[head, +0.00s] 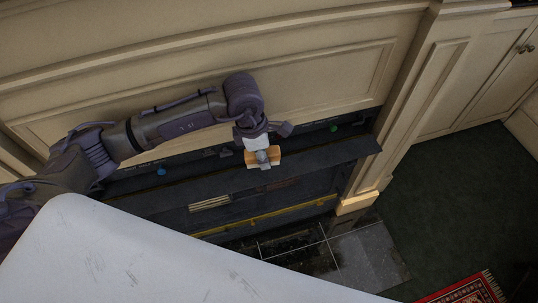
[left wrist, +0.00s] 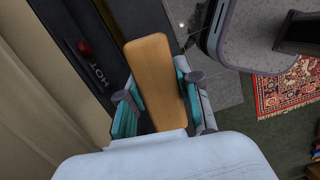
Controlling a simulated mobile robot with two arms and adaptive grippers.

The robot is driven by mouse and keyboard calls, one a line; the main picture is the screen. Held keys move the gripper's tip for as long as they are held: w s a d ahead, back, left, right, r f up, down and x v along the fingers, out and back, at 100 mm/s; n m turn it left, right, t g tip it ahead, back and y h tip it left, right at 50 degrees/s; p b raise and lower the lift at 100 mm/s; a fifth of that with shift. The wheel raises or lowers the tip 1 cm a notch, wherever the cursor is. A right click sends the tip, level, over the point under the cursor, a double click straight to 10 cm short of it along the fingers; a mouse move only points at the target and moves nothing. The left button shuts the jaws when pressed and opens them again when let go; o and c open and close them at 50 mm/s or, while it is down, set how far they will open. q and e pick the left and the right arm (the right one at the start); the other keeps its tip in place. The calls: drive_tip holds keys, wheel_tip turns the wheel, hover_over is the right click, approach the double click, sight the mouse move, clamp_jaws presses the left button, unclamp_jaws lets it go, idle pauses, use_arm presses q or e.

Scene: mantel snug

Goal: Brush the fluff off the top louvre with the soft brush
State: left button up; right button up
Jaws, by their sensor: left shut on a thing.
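My left gripper (head: 263,157) is shut on the soft brush, whose wooden body (head: 276,154) shows on both sides of the fingers in the head view. In the left wrist view the brush (left wrist: 150,75) is a long tan wooden block between the teal finger pads; its bristles are hidden. The gripper is in front of the dark louvred unit below the cream panelling. The top dark slat (head: 330,153) runs behind and beside the brush; I cannot tell whether they touch. No fluff can be made out. My right gripper is out of view.
A blue knob (head: 161,172) and a green knob (head: 333,127) sit along the dark unit. A red knob (left wrist: 84,47) beside the word HOT shows in the left wrist view. A cream pilaster (head: 405,110) stands at right. Green carpet and a red rug (head: 465,292) lie beyond.

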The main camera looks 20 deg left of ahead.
use_arm(q)
wheel_tip(320, 180, up, 2)
drive_tip(key=shift+p, duration=0.6)
drive_tip(key=shift+r, duration=0.5)
